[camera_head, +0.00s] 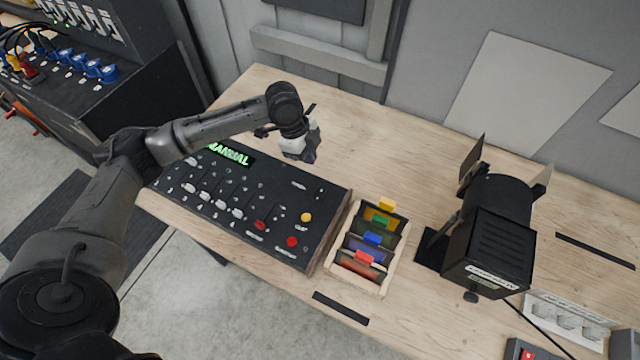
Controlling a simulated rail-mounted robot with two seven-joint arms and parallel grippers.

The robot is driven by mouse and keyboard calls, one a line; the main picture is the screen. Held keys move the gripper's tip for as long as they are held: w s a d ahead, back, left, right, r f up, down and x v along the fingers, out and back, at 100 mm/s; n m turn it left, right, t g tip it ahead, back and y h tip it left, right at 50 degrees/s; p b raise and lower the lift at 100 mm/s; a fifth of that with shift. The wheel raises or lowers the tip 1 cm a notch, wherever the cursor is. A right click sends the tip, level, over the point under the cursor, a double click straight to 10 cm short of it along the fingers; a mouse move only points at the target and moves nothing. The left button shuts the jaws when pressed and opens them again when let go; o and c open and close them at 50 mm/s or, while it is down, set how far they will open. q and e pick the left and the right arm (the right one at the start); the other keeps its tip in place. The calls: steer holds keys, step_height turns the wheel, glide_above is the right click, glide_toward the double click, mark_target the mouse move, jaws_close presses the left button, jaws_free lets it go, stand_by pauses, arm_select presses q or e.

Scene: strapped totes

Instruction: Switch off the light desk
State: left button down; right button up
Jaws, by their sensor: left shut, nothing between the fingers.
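The light desk (275,205) is a black control panel lying on the wooden table. Its green display (229,153) is lit and reads "MANUAL", partly covered by my left arm. It has a row of faders with pale knobs (206,195), a yellow button (306,217) and red buttons (292,241) toward its right and front. Small labels on it are too small to read. My left gripper (302,155) is shut and empty, above the back edge of the desk and apart from the buttons. My right gripper is not in view.
A wooden rack of coloured filters (386,207) stands right of the desk. Beyond it is a black lamp (490,240) with flaps. A white socket strip (570,322) and a red switch box (528,353) sit at front right. A cabled rack (85,70) stands at left.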

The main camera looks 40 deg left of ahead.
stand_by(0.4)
arm_select(q)
glide_toward(323, 191)
steer(key=x, duration=0.5)
steer(key=shift+s+d, duration=0.1)
steer(key=shift+d, duration=0.25)
steer(key=shift+f, duration=0.85)
